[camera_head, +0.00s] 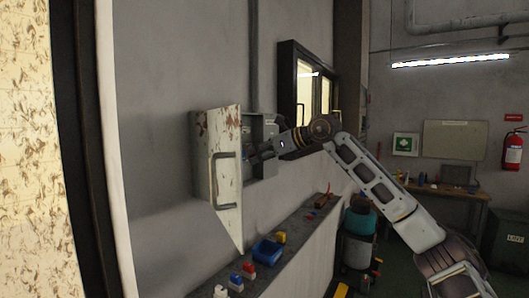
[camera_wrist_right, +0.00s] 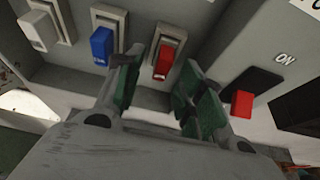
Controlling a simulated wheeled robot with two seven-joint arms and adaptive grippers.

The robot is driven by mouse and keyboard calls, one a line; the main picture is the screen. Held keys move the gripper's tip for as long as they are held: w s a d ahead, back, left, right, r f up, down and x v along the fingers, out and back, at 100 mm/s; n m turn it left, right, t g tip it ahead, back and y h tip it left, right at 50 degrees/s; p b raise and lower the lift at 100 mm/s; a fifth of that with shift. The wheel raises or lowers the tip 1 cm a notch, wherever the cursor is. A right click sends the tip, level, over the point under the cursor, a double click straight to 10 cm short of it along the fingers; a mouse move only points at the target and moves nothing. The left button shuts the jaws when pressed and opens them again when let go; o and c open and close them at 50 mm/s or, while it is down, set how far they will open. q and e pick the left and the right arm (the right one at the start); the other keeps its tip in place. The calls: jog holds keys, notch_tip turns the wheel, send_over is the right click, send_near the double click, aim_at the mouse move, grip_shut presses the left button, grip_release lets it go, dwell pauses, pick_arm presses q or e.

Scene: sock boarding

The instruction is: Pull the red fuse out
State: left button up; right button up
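The red fuse (camera_wrist_right: 164,62) sits in its holder inside the fuse box, between a blue fuse (camera_wrist_right: 101,45) and a switch with a red handle (camera_wrist_right: 241,104) near the word ON. My right gripper (camera_wrist_right: 158,82) is open, with its green-padded fingers on either side of the red fuse's lower end. I cannot tell whether they touch it. My left gripper is not in view.
A white fuse (camera_wrist_right: 38,31) sits left of the blue one. Below the box, a ledge (camera_head: 278,252) holds a blue bin (camera_head: 267,250) and several loose coloured fuses. The open door stands left of my right gripper. A dark-framed window (camera_head: 296,95) is on the wall to the right.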

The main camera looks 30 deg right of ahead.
grip_shut()
dwell(0.3)
jog(key=shift+s+d, duration=0.15)
jog(key=shift+s, duration=0.15)
jog(key=shift+s+d+b, duration=0.1)
jog(key=shift+s+b, duration=0.15)
jog(key=shift+b, duration=0.1)
jog(key=shift+s+d+b, duration=0.35)
jog(key=shift+s+b, duration=0.1)
jog(key=shift+s, duration=0.35)
jog(key=shift+s+d+b, duration=0.3)
jog(key=shift+s+b, duration=0.15)
jog(key=shift+s, duration=0.3)
dwell(0.9)
